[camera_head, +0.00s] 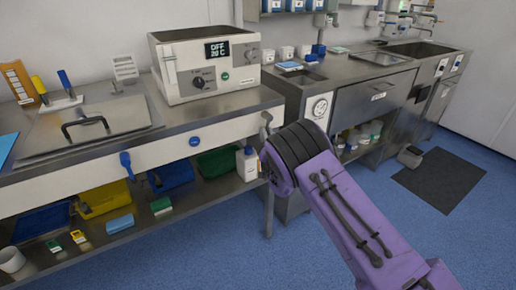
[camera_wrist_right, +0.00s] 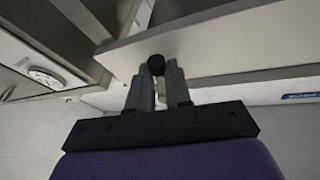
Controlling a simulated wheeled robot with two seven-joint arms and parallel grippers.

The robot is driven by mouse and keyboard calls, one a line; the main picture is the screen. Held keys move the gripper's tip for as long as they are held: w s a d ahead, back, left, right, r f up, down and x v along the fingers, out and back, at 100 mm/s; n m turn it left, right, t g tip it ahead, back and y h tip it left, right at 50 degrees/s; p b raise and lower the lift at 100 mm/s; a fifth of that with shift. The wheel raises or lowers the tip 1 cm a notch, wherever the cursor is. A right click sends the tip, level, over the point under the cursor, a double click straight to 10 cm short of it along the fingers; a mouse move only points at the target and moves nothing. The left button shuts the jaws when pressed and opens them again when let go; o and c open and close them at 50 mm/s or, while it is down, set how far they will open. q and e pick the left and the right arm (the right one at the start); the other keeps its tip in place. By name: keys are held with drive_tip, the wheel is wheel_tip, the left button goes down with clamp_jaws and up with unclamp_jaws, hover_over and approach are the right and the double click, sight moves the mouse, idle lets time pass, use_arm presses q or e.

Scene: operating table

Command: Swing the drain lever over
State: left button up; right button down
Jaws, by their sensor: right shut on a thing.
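My right arm, purple with a black wrist, reaches to the right end of the steel table's white front panel (camera_head: 237,130). My right gripper (camera_head: 267,119) is at that end, its grey fingers pointing up past the wrist. In the right wrist view the fingers (camera_wrist_right: 158,78) are shut on a black round knob (camera_wrist_right: 157,64) against the pale panel. The knob looks like a lever's end; the rest of it is hidden. A blue lever (camera_head: 126,163) hangs from the same panel further left, apart from the gripper. My left gripper is out of view.
A white heater box (camera_head: 208,65) and a lidded steel basin (camera_head: 85,124) stand on the table. The shelf below holds a yellow bin (camera_head: 103,198) and a white bottle (camera_head: 246,164).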

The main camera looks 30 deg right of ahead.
drive_tip(key=n+b, duration=0.1)
drive_tip(key=d+n+y+b, duration=0.1)
drive_tip(key=n+t+b, duration=0.1)
drive_tip(key=n, duration=0.1)
drive_tip(key=shift+d+f+y, duration=0.2)
drive_tip(key=shift+d+y, duration=0.1)
drive_tip(key=shift+y, duration=0.1)
drive_tip(key=shift+r, duration=0.1)
drive_tip(key=shift+n, duration=0.3)
drive_tip(key=c, duration=1.1)
unclamp_jaws()
drive_tip(key=v, duration=1)
drive_tip(key=shift+s+b, duration=0.15)
drive_tip(key=shift+b, duration=0.15)
